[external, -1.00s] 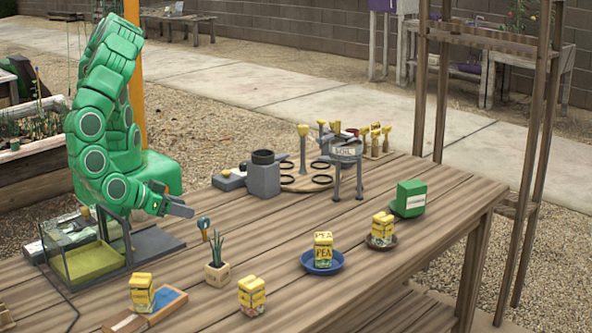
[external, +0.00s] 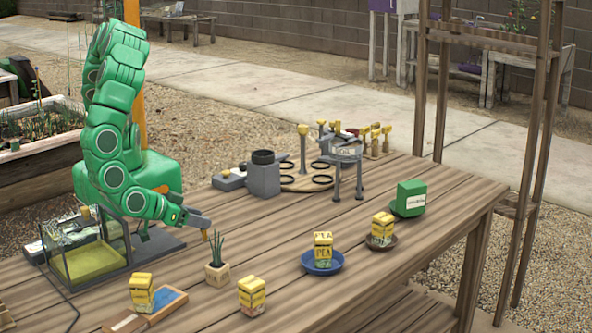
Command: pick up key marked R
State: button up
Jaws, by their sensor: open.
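My gripper (external: 203,222) is open, low over the table beside the small potted plant. A small upright thing with an orange lower end (external: 205,236) shows just below the fingertips. Its teal head is now hidden by the gripper, and I cannot tell whether the fingers touch it. No letter R can be read on it or anywhere else, so I cannot tell whether it is the key.
The potted plant (external: 217,273) stands close in front of my gripper. A glass-sided tray (external: 92,262) lies left. Yellow packets stand in front, one on a blue saucer (external: 322,265). A grey block (external: 263,178) and several yellow-topped posts (external: 303,131) stand behind.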

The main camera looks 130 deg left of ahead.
grip_shut()
jog(key=shift+r, duration=0.15)
dwell(0.4)
